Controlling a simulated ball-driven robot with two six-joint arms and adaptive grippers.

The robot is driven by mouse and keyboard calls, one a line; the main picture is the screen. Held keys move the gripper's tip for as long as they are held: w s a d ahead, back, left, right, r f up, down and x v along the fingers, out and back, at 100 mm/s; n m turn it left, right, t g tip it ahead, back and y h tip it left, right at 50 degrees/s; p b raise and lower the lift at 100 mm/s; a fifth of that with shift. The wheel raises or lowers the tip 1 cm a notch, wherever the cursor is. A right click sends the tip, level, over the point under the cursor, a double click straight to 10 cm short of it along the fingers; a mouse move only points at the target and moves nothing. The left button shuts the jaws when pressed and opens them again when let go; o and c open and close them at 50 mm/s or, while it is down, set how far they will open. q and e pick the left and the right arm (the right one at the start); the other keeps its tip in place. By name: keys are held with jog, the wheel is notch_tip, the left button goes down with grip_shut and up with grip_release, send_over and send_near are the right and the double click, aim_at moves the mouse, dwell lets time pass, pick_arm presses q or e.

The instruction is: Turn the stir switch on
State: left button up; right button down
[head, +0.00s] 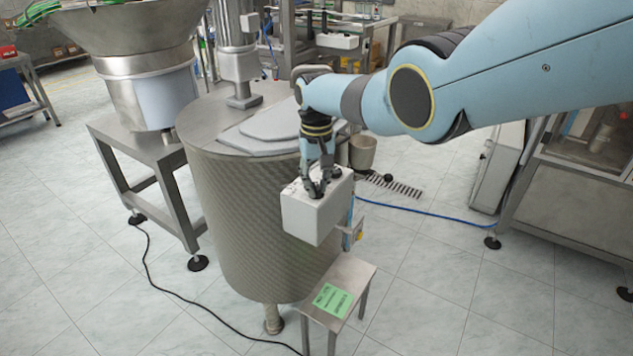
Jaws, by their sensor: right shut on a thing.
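A white control box (308,218) is at the front right side of the large steel tank (238,205). My right gripper (316,192) reaches down onto the top face of this box from above. Its fingers are shut on a small part there, which appears to be the stir switch; the fingers hide most of it, and I cannot tell which way it is set. A small dark piece shows on the box top to the right of the fingers. My left gripper is not in view.
A small steel stand (352,275) with a green label (334,300) is below the box. A steel hopper (128,35) on a frame is at the left. A grey bucket (362,152) stands behind. A black cable and a blue cable lie on the tiled floor.

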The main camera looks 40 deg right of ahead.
aim_at(317, 185)
dwell(0.4)
jog(key=c, duration=1.3)
grip_release()
jog(key=shift+c, duration=0.2)
notch_tip(317, 185, up, 12)
jog(key=shift+m, duration=0.3)
